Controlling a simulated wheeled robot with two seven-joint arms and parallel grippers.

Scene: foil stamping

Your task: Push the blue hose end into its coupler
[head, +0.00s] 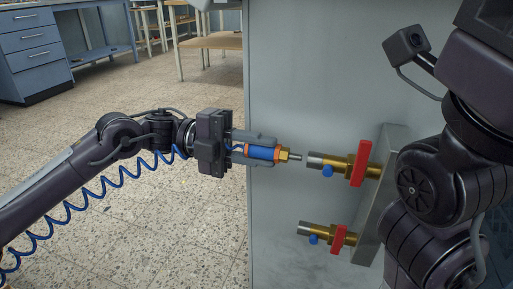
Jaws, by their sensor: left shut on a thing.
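My left gripper (256,151) comes in from the left and is shut on the blue hose end (262,153). The hose end has a blue body, orange bands and a brass tip with a thin metal nose pointing right. The nose is close to the open mouth of the upper coupler (322,161), roughly in line with it; I cannot tell whether they touch. This coupler has a steel collar, a blue button below and a red handle (360,163). A similar lower coupler (312,230) also has a blue mark and red handle. My right gripper is not in view.
The couplers stick out from a metal plate (384,200) on a grey cabinet (310,70). A coiled blue hose (105,186) hangs below my left arm. My right arm fills the right side. Blue drawers (35,50) and wooden tables (215,40) stand far behind on the speckled floor.

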